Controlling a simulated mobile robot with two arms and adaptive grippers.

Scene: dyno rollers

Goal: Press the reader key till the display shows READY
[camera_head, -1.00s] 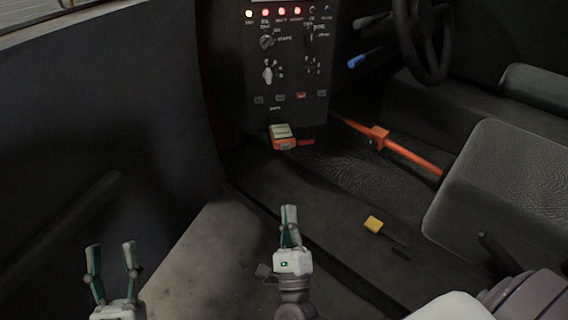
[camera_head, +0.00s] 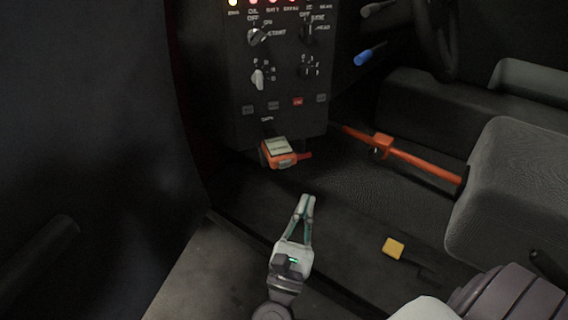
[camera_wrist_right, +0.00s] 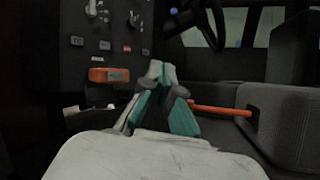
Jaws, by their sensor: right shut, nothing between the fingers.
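The reader (camera_head: 279,152) is a small orange box with a pale display, at the foot of the black control panel in the head view. In the right wrist view the orange reader (camera_wrist_right: 110,75) shows left of the fingers. The display text is too small to read, and I cannot make out the key. My right gripper (camera_head: 307,199) is shut and empty, its fingertips pointing up toward the panel, apart from the reader, below and right of it. The left gripper is out of the head view.
The black panel (camera_head: 283,90) has knobs, switches and lit lamps along its top. An orange bar (camera_head: 420,162) runs right to the grey seat (camera_head: 515,190). A yellow block (camera_head: 393,248) lies on the floor. A blue-tipped lever (camera_head: 363,57) and steering wheel stand behind.

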